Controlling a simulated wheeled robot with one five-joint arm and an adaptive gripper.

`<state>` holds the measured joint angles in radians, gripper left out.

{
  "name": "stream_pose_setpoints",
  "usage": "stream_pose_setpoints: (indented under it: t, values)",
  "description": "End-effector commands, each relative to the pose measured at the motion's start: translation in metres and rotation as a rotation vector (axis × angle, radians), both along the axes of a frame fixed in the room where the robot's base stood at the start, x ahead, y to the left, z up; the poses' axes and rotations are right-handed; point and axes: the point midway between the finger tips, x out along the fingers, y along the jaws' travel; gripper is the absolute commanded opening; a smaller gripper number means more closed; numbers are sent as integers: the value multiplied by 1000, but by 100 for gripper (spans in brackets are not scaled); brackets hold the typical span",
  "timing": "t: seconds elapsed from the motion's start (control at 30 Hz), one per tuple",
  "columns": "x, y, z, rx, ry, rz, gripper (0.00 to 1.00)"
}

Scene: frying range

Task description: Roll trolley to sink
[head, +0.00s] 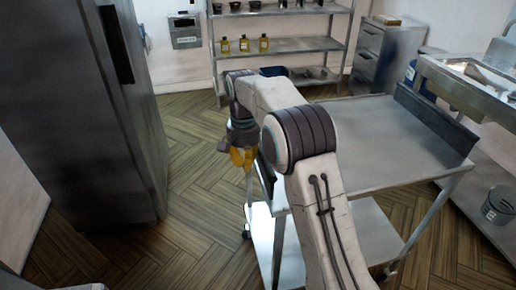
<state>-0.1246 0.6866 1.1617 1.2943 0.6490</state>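The trolley (375,140) is a steel cart with a flat, empty top, a lower shelf and casters, standing right of centre. A dark upright panel (436,122) runs along its right side. A dark bar (267,176), perhaps its handle, shows at its left end, partly behind my arm. My gripper (241,157), with yellow fingers, points down just left of that end. The picture does not show whether it touches the trolley or how far its fingers are apart. My arm hides part of the trolley. I cannot clearly make out a sink.
A tall dark cabinet (80,115) stands at the left. Shelving (285,45) with bottles and pots and a grey drawer unit (383,52) stand at the back. A steel counter (455,88) with a recess is close to the trolley's right. Wooden floor is clear between cabinet and trolley.

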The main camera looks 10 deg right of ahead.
Motion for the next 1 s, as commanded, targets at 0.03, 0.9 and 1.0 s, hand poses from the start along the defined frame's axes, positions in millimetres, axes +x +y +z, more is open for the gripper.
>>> stream_pose_setpoints:
  t: [0.03,0.9,1.0]
  values:
    - [0,-2,0,0,0,-1,0]
    - [-1,-80,2,1,3,-8,0]
    - [-1,-97,1,0,2,-7,0]
